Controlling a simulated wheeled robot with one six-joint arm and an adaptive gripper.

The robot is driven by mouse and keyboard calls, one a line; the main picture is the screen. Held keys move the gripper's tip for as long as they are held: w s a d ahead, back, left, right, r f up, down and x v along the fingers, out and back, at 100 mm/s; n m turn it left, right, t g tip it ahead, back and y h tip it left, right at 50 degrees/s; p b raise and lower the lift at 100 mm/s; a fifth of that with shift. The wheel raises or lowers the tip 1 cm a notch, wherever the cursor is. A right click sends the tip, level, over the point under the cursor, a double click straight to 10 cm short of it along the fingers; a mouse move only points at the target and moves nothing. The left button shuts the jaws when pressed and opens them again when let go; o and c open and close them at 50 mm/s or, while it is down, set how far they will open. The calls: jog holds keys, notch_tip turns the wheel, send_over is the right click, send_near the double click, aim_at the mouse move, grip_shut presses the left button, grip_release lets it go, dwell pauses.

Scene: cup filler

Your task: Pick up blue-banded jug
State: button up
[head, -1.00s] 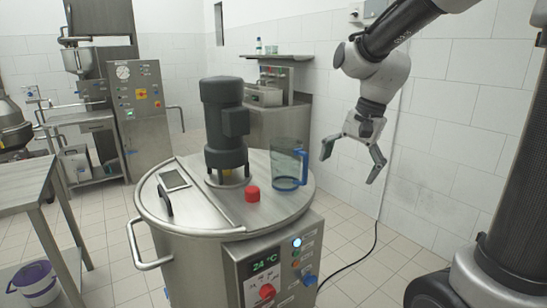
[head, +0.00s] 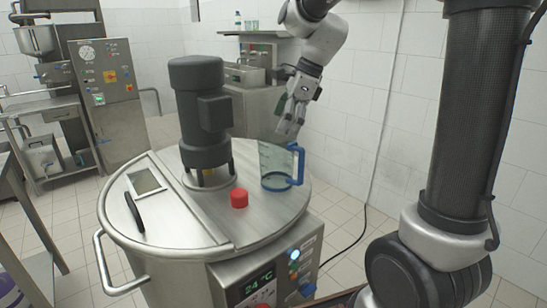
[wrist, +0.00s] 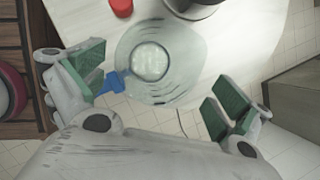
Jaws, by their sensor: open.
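The blue-banded jug (head: 276,167) is clear, with a blue base band and a blue handle on its right side. It stands upright on the steel lid of the round vat (head: 245,222), near the lid's right edge. In the wrist view the jug (wrist: 150,62) is seen from above, its blue handle pointing to the lower left. My gripper (head: 288,126) is just above and behind the jug in the head view. In the wrist view my gripper (wrist: 155,98) is open, its green pads wide apart, with the jug's handle near the left pad. Nothing is held.
A red cap (head: 239,198) sits on the lid left of the jug. A dark grey motor (head: 202,110) stands upright on the lid further left. A shelf with bottles (head: 238,20) is on the back wall.

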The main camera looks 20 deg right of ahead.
aim_at(273, 147)
jog(key=shift+m, duration=0.6)
jog(key=shift+a+f, duration=0.1)
jog(key=shift+f, duration=0.05)
jog(key=x, duration=0.7)
jog(key=shift+a+f, duration=0.15)
jog(key=shift+a, duration=0.05)
jog(key=shift+c, duration=0.4)
jog(key=c, duration=0.6)
jog(key=shift+c, duration=0.2)
